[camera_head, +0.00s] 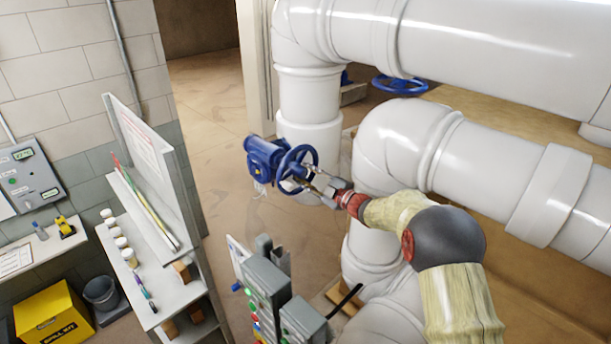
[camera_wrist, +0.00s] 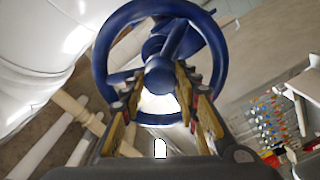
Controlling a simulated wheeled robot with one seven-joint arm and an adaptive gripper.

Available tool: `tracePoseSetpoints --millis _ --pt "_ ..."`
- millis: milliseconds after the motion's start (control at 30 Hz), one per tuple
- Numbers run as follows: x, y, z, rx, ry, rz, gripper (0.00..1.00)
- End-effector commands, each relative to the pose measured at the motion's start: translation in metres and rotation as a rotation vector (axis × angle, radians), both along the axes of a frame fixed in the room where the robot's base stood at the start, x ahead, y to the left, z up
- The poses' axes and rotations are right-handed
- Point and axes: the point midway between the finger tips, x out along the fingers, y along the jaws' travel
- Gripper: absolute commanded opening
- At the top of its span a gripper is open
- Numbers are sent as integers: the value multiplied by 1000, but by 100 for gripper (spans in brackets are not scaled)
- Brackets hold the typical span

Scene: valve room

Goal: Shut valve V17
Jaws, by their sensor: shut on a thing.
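A blue handwheel valve (camera_head: 264,159) sits on the white pipework in the middle of the head view. Its round wheel (camera_head: 299,149) faces my arm. No V17 label is readable on it. In the wrist view, the blue wheel (camera_wrist: 101,52) fills the upper middle, with its hub and a spoke behind the fingers. My gripper (camera_head: 313,184) is at the wheel's lower right side. In the wrist view, the gripper (camera_wrist: 163,92) has its yellow-padded fingers on either side of the wheel's lower part, shut on it. The exact contact is partly hidden.
Large white pipes (camera_head: 480,150) stand close behind and right of my arm. A second blue handwheel (camera_head: 402,84) lies flat farther back. A grey control box (camera_head: 268,283) stands below the valve. A shelf (camera_head: 150,225) with jars and a yellow bin (camera_head: 52,312) are at left.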

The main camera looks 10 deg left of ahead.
Motion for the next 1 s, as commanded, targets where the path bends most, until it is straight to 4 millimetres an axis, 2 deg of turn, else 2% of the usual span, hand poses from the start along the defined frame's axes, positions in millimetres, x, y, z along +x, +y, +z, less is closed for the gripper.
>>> tracePoseSetpoints --millis 367,400,700,1000 --pt "0 -1 -3 1 8 -2 0" --pt "0 -1 -3 1 8 -2 32" --pt "0 -1 -2 1 7 -1 49" --pt "0 -1 -1 2 5 0 49"
